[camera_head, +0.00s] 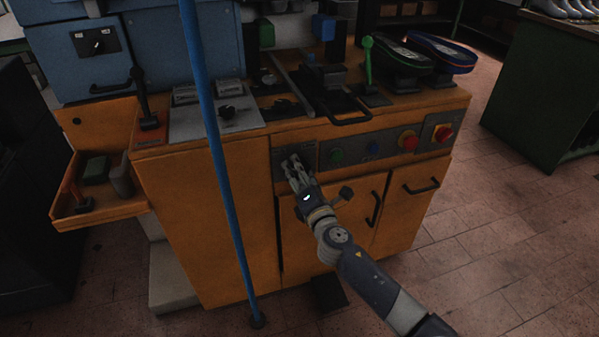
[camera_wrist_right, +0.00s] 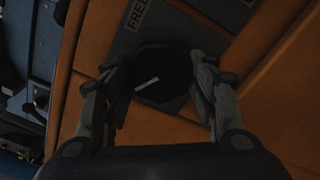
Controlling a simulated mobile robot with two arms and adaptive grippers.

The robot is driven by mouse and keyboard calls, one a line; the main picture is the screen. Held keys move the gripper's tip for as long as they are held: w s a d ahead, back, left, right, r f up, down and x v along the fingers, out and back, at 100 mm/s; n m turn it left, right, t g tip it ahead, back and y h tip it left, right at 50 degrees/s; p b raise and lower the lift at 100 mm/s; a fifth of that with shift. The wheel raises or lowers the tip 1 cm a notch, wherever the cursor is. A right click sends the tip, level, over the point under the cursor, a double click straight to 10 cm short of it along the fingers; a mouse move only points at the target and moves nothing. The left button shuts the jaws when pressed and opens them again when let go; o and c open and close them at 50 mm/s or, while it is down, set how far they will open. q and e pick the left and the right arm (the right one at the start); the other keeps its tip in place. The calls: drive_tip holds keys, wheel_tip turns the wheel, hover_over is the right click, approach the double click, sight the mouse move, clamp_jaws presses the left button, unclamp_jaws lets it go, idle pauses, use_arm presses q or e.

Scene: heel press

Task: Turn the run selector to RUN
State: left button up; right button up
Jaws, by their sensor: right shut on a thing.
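The run selector is a dark, many-sided knob (camera_wrist_right: 158,68) with a white pointer line. In the right wrist view it sits between my fingers, on a grey plate (camera_wrist_right: 127,38) with lettering that reads "FREE" at the top. The line lies slanted across the knob. My right gripper (camera_wrist_right: 158,90) is shut on the knob. In the head view my right gripper (camera_head: 295,167) reaches the left end of the front control panel (camera_head: 318,160) and mostly hides the knob. No RUN label can be read. My left gripper is not in view.
A blue pole (camera_head: 222,165) stands left of my arm. Cabinet handles (camera_head: 372,208) stick out below.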

drive_tip(key=shift+f+n, duration=0.1)
drive_tip(key=shift+n, duration=0.3)
drive_tip(key=o, duration=1.1)
drive_tip(key=shift+c, duration=0.2)
drive_tip(key=v, duration=1.2)
